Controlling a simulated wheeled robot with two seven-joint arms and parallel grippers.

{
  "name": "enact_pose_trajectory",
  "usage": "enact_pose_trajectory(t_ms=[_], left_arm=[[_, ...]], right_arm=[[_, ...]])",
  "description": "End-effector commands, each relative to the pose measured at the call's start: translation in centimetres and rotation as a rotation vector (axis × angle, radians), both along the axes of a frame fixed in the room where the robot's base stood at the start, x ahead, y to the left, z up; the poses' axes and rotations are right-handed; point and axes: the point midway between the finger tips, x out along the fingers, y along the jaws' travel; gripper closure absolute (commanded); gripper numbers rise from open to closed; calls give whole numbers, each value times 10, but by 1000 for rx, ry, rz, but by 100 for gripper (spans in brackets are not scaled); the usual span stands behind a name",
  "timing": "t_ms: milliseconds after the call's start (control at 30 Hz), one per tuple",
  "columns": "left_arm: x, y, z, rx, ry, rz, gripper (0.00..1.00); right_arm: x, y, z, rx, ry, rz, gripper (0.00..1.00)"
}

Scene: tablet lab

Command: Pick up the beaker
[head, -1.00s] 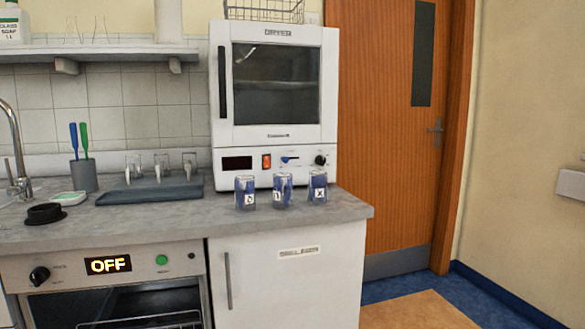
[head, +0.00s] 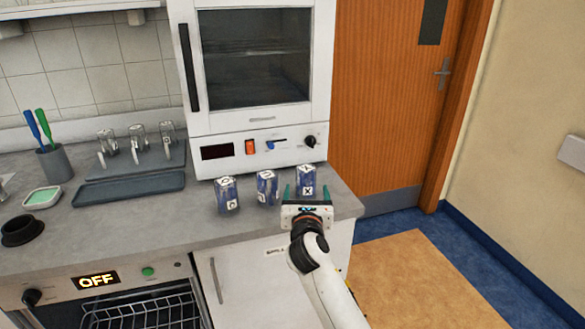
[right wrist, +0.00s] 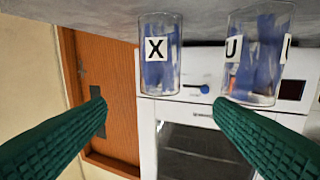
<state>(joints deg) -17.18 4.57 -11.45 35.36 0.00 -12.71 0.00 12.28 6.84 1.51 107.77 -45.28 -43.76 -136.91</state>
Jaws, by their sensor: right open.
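Three clear glass beakers with blue patches and letter labels stand in a row on the counter: a left one (head: 227,197), a middle one (head: 267,187) and a right one marked X (head: 306,180). My right gripper (head: 307,194) is open and empty, with its green fingers just in front of the X beaker. In the right wrist view, which looks upside down, the X beaker (right wrist: 158,55) shows between and beyond the open fingers. A beaker marked U (right wrist: 258,55) shows beyond the other finger. I cannot tell any contact. My left gripper is not in view.
A white dryer (head: 255,130) stands right behind the beakers. The counter's right end is close to the gripper.

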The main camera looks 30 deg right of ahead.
Motion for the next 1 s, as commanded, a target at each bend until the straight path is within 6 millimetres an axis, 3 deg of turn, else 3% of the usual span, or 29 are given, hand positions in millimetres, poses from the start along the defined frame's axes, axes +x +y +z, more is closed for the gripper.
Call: enact_pose_trajectory(t_ms=[300,467,800,1000], left_arm=[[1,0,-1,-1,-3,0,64],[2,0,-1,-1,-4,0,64],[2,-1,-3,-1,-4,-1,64],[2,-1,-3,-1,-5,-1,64]], right_arm=[[44,-27,-1,4,-3,2,24],[52,-32,-2,4,-3,4,24],[89,-55,-4,6,-5,4,24],[93,-58,-5,5,-4,5,24]])
